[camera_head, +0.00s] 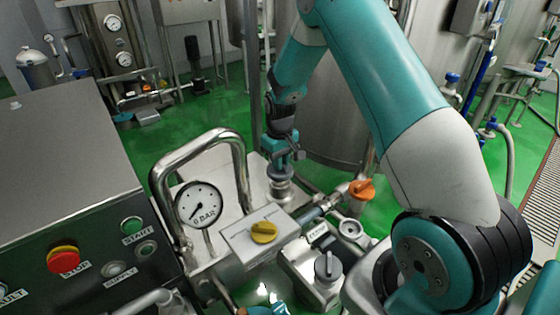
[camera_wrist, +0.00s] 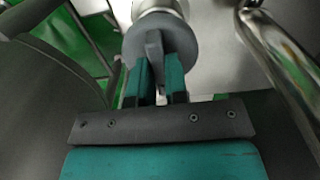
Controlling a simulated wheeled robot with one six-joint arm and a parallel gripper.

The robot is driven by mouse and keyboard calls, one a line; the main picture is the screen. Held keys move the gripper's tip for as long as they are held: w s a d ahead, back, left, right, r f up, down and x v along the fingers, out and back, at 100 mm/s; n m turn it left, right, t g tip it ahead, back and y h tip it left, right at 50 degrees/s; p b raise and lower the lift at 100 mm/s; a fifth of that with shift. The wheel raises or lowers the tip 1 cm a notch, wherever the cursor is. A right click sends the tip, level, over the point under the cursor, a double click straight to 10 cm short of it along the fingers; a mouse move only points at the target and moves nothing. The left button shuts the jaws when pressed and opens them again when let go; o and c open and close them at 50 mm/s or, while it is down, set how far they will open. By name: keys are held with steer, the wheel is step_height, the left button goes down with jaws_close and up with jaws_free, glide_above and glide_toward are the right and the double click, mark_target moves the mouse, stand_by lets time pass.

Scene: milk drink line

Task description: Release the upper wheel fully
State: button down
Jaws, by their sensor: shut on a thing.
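The upper wheel is a round grey disc (camera_wrist: 180,40) with a raised bar across its face, seen in the wrist view. My gripper (camera_wrist: 156,68) has its two teal fingers on either side of that bar and is shut on it. The bar stands roughly upright in the wrist view. In the head view, my gripper (camera_head: 281,158) reaches down to the wheel on a silvery fitting behind the gauge panel. A similar grey wheel (camera_head: 327,265) with a bar sits lower and nearer, clear of my gripper.
A bent steel pipe handle (camera_head: 205,138) and a pressure gauge (camera_head: 199,204) stand left of my gripper. A yellow knob (camera_head: 264,232) and an orange handle (camera_head: 361,190) are close by. A control box with a red stop button (camera_head: 63,259) fills the left.

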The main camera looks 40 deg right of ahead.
steer(key=shift+w, duration=0.1)
steer(key=c, duration=1.1)
jaws_free()
steer(key=shift+c, duration=0.2)
steer(key=shift+r, duration=0.1)
step_height(320, 180, up, 17)
steer(key=b, duration=0.1)
steer(key=shift+r+b, duration=0.15)
steer(key=shift+b, duration=0.15)
